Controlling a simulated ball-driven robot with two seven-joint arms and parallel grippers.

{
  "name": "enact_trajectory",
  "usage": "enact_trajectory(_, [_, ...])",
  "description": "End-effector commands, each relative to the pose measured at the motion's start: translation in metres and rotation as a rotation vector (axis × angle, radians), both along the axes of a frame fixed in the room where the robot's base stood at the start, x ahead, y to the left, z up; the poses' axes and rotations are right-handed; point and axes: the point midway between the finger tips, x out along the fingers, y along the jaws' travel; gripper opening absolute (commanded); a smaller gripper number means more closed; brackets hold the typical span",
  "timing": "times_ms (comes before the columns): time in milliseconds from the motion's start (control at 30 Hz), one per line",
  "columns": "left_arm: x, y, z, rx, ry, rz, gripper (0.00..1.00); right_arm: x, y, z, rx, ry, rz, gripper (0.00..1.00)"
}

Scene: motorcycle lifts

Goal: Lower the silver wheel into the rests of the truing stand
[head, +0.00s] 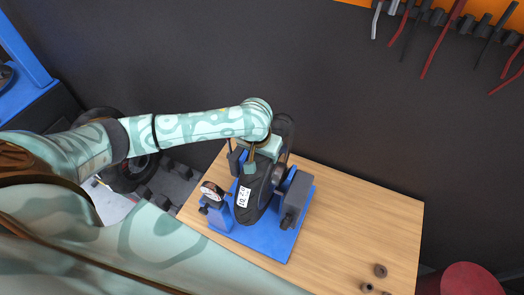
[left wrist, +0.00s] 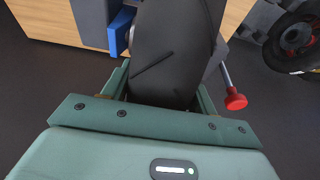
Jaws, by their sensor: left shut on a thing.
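The wheel shows mostly as a black tyre (head: 253,204) with a white tag, standing upright and nearly edge-on between the uprights of the truing stand. The stand has a blue base (head: 272,246), a grey block (head: 297,192) on the right and a dial gauge (head: 209,190) on the left. My left gripper (head: 262,157) is shut on the top of the tyre. In the left wrist view the tyre (left wrist: 165,45) fills the space between its fingers. The axle ends and rests are largely hidden, so I cannot tell whether they touch. My right gripper is not in view.
The stand is on a wooden bench (head: 365,222), clear to its right except for small round parts (head: 380,271) near the front. A dark wall is close behind, with tools (head: 442,40) hanging on an orange panel. A red round object (head: 470,280) is at lower right.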

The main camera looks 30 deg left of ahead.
Motion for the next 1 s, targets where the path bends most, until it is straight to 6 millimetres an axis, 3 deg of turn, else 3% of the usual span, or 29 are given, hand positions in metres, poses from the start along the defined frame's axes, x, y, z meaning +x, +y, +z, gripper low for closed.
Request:
enact_trajectory(33, [0.002,0.000,0.002,-0.002,-0.007,0.000,0.00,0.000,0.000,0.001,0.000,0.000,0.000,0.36])
enact_trajectory(67, [0.002,0.000,0.002,-0.002,-0.007,0.000,0.66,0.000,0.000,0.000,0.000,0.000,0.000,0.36])
enact_trajectory(133, [0.002,0.000,0.002,-0.002,-0.005,0.000,0.83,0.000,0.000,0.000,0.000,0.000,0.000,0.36])
enact_trajectory(367, [-0.003,0.000,-0.004,0.001,0.009,0.001,0.83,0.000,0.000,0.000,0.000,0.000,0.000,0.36])
enact_trajectory(533, [-0.004,-0.001,0.008,-0.001,0.005,0.000,0.83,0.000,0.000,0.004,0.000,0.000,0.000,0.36])
enact_trajectory(667, [-0.010,-0.001,0.036,-0.001,0.002,-0.001,0.83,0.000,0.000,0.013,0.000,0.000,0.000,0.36])
enact_trajectory(1000, [-0.031,-0.002,0.125,-0.001,-0.003,-0.001,0.83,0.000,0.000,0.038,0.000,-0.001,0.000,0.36])
